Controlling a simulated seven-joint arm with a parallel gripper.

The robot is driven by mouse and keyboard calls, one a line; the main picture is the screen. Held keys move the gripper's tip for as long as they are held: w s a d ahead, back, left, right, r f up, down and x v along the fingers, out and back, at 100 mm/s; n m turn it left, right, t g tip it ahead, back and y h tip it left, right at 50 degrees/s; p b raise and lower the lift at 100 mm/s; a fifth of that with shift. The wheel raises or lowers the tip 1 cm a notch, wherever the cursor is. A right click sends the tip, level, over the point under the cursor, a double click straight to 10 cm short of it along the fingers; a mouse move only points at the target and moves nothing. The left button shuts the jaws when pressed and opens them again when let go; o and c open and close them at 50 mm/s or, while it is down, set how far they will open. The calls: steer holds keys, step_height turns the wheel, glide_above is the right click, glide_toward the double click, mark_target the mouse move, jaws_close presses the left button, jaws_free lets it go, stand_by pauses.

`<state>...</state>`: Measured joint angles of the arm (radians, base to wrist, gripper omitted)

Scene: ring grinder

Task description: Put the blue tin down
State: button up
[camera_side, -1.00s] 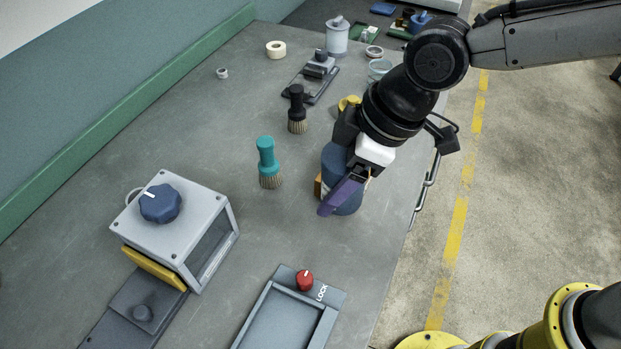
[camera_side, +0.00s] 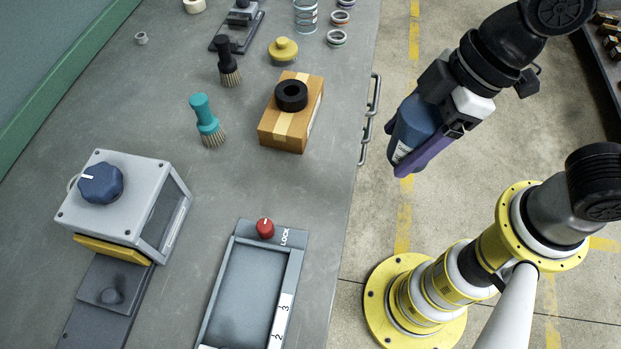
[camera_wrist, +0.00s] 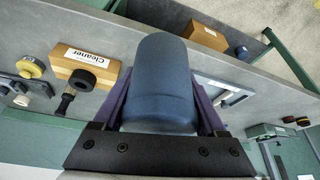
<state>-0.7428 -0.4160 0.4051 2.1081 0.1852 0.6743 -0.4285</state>
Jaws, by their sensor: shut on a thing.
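The blue tin (camera_side: 414,128) is a dark blue cylinder with a pale label patch. My gripper (camera_side: 428,146) is shut on it, with a purple finger along its near side. In the side view the tin appears right of the table's edge, raised and tilted. In the wrist view the tin (camera_wrist: 160,85) fills the middle, between the two purple fingers (camera_wrist: 162,108). The tin's far end and most of its label are hidden.
A cardboard box (camera_side: 292,118) with a black ring (camera_side: 291,95) on it stands near the table edge. Left of it are a teal brush (camera_side: 207,121) and a black brush (camera_side: 228,63). A tray marked LOCK (camera_side: 245,290) and a grey machine (camera_side: 125,205) stand nearer. Bare table lies between them.

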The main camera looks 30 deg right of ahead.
steer(key=w+a+f, duration=0.8)
steer(key=shift+a, duration=0.35)
steer(key=shift+w+a+f, duration=0.25)
steer(key=shift+a+f, duration=0.05)
steer(key=shift+f, duration=0.15)
steer(key=shift+d+x, duration=0.2)
steer(key=shift+x, duration=0.7)
steer(key=shift+d+x, duration=0.15)
steer(key=shift+x, duration=0.8)
steer(key=shift+s+f, duration=0.15)
steer(key=shift+f, duration=0.2)
steer(key=o, duration=1.5)
